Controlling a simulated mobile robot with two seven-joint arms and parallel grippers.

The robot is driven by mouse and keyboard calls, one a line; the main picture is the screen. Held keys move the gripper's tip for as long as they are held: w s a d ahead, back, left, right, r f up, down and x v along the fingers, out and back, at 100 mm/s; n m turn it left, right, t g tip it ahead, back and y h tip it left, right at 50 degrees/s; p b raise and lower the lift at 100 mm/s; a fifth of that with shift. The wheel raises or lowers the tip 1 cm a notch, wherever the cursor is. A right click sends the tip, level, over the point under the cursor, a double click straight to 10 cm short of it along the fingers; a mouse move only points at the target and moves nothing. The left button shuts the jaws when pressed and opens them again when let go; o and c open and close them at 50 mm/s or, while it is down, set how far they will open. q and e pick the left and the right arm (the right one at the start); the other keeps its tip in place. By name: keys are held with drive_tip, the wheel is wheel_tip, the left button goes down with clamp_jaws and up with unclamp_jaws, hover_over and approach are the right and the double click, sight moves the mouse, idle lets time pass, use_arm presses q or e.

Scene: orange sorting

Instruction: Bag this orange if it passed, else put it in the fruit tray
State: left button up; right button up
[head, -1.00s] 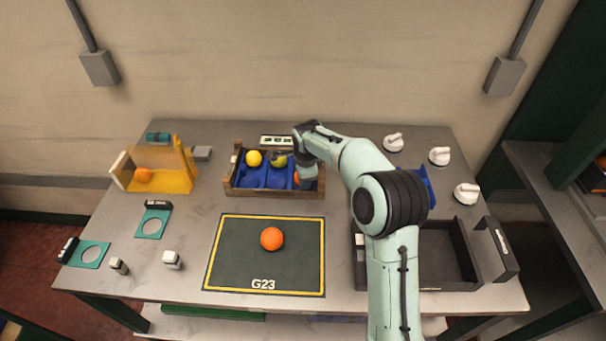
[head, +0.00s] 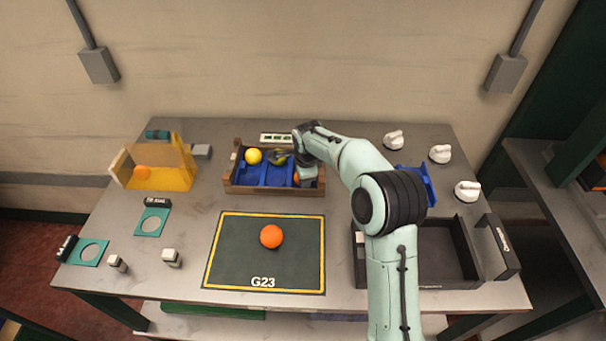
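An orange (head: 271,237) lies on the dark mat (head: 235,265) with a yellow border and the label G23. The wooden fruit tray (head: 275,190) with a blue liner stands behind the mat. It holds a yellow fruit (head: 253,156), a partly hidden greenish-yellow fruit (head: 278,158) and an orange fruit (head: 297,178) mostly hidden by my arm. A yellow see-through holder (head: 172,178) at the left has an orange (head: 142,173) in it. My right gripper (head: 289,157) is over the tray's right part, and its fingers are too hidden to read. My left gripper is not in view.
A dark open tray (head: 445,250) stands at the right, partly behind my arm. White knobs (head: 440,153) stand at the back right. A blue item (head: 428,185) is partly hidden.

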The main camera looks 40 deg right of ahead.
drive_tip(key=o, duration=1)
drive_tip(key=shift+o, duration=0.8)
drive_tip(key=shift+s+f, duration=0.1)
drive_tip(key=shift+o, duration=1.1)
drive_tip(key=shift+f, duration=0.2)
drive_tip(key=shift+s+r, duration=0.1)
drive_tip(key=shift+r, duration=0.05)
drive_tip(key=shift+o, duration=0.2)
drive_tip(key=shift+r+p, duration=0.9)
drive_tip(key=shift+r, duration=1.35)
drive_tip(key=shift+w+r+p, duration=0.2)
drive_tip(key=shift+r+p, duration=0.6)
drive_tip(key=shift+r, duration=1.15)
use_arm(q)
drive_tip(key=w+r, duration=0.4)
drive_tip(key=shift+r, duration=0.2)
